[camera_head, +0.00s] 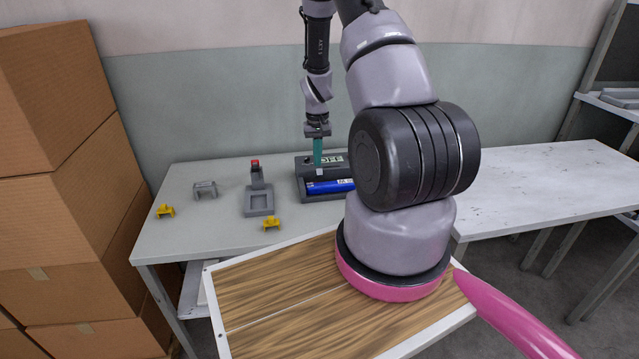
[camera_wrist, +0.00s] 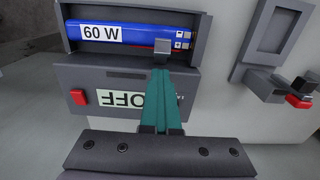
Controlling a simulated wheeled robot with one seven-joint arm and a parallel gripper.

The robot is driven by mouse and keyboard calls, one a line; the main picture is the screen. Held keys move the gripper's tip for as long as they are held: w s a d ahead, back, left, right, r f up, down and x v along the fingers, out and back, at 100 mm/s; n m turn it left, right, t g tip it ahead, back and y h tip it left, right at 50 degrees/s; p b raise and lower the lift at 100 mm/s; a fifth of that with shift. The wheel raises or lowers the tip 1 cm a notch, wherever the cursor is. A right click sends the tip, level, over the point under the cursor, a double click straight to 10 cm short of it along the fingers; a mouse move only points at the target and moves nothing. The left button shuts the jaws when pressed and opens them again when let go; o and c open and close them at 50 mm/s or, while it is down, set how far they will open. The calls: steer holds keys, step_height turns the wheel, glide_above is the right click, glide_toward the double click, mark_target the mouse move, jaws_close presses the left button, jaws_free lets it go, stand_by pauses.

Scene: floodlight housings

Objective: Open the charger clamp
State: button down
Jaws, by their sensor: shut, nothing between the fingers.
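The charger (camera_head: 309,162) is a dark grey box on the table, and it fills the upper left of the wrist view (camera_wrist: 100,78). A blue battery (camera_head: 335,187) marked "60 W" lies in its tray, also in the wrist view (camera_wrist: 127,34). The clamp (camera_wrist: 165,47), a small grey block, lies over the battery's terminal end; it shows pale in the head view (camera_head: 319,172). My gripper (camera_wrist: 162,74) has its teal fingers shut and empty, with the tips at the clamp's near edge. I cannot tell whether they touch. The head view shows my gripper (camera_head: 318,158) pointing down over the charger.
The charger has a red button (camera_wrist: 78,97) and an "OFF" label (camera_wrist: 120,103). Left of it stand a grey fixture (camera_head: 259,203) with a red top, yellow brackets (camera_head: 271,223) and a grey bracket (camera_head: 204,190). Cardboard boxes (camera_head: 60,170) stand at far left.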

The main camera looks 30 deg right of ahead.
steer(key=shift+w+d, duration=0.25)
steer(key=shift+w, duration=0.6)
stand_by(0.6)
steer(key=c, duration=1)
jaws_free()
